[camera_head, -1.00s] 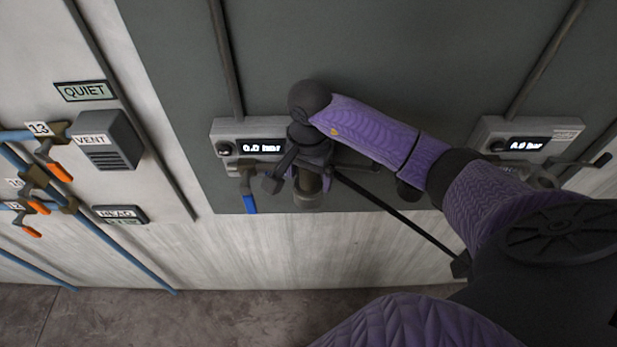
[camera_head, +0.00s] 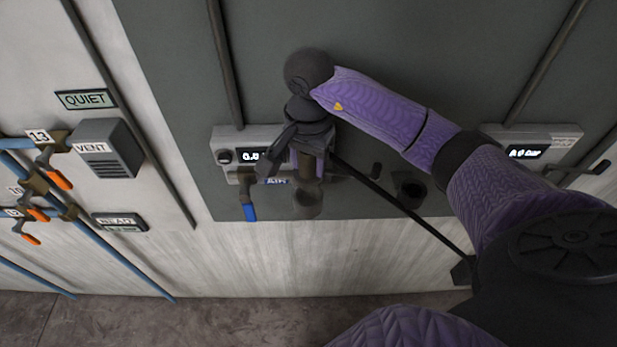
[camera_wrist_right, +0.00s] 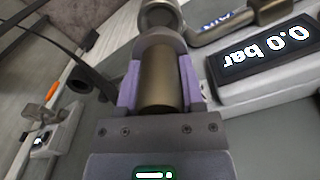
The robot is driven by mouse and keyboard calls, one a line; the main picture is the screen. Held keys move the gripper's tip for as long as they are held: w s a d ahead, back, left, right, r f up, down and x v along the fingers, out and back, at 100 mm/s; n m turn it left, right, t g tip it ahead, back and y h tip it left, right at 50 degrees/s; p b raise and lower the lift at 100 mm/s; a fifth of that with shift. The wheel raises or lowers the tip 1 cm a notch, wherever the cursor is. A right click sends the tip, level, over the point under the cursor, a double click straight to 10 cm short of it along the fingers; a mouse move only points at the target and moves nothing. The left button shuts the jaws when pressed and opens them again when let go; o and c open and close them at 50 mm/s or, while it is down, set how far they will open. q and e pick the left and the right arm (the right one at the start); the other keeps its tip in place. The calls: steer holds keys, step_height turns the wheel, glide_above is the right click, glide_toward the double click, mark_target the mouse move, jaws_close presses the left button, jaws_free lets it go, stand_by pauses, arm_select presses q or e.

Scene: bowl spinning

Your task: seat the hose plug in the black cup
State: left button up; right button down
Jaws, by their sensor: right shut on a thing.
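My right gripper (camera_head: 308,168) is in front of the left gauge box, pointing down in the head view. In the right wrist view its purple fingers (camera_wrist_right: 158,68) are shut on the hose plug (camera_wrist_right: 157,88), a brass-coloured cylinder. A brass round fitting (camera_wrist_right: 160,16) lies just beyond the plug; I cannot tell whether they touch. In the head view a dim round fitting (camera_head: 306,204) shows below the fingers. The black cup (camera_head: 410,188) is on the panel to the right of the gripper, below my forearm, with its opening visible. My left gripper is out of view.
The left gauge box (camera_head: 228,143) has a blue-handled valve (camera_head: 249,211) and an AIR label. A thin black rod or hose (camera_head: 400,208) slants to the lower right. A second gauge box (camera_head: 545,140) is at right. Orange-handled valves (camera_head: 58,180) sit far left.

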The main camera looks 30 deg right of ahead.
step_height(320, 180, up, 5)
steer(key=shift+f, duration=0.2)
steer(key=shift+r+p, duration=1.65)
steer(key=shift+r, duration=0.4)
